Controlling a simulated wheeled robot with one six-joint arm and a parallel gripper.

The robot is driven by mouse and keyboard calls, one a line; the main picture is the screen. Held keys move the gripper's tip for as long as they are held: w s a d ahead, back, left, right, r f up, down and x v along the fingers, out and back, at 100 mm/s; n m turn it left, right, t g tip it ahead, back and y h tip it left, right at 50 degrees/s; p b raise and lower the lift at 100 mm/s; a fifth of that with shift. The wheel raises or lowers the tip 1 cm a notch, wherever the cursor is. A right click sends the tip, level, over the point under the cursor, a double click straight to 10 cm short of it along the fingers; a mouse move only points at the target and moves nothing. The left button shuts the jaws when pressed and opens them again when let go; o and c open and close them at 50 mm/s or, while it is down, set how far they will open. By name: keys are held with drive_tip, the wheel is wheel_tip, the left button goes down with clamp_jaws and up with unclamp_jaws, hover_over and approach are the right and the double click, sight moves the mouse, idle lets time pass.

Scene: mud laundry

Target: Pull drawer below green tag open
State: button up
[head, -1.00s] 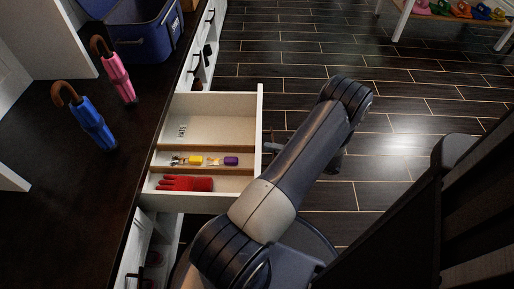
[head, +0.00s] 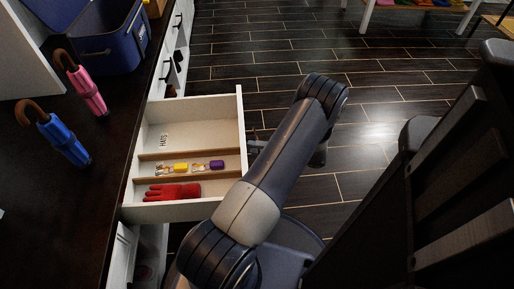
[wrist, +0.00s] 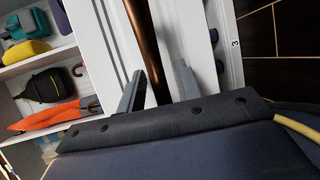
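An open white drawer (head: 241,120) sticks out from under the dark countertop in the head view. Its sections hold a "HATS" label, small items with yellow and purple tags, and a red glove (head: 172,192). I see no green tag. My gripper (head: 258,143) is just outside the drawer front, mostly hidden by my arm; contact cannot be told. In the wrist view, the two fingers of my gripper (wrist: 160,85) stand apart, with a copper-brown strip (wrist: 146,45) and white panel between and beyond them. I see nothing clearly clamped.
Blue (head: 63,140) and pink (head: 87,90) umbrellas and a blue bin (head: 112,45) sit on the countertop (head: 75,215). More cabinet fronts continue beyond the drawer. Shelves with bags (wrist: 60,85) show in the wrist view.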

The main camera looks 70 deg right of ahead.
drive_tip(key=s+r+p, duration=0.2)
drive_tip(key=s, duration=0.8)
drive_tip(key=shift+s, duration=0.35)
drive_tip(key=w, duration=0.3)
drive_tip(key=w+f+b, duration=0.1)
drive_tip(key=w, duration=0.2)
drive_tip(key=w+f+b, duration=0.1)
drive_tip(key=w, duration=0.3)
drive_tip(key=shift+w, duration=0.1)
drive_tip(key=shift+w+a, duration=0.1)
drive_tip(key=shift+w, duration=0.4)
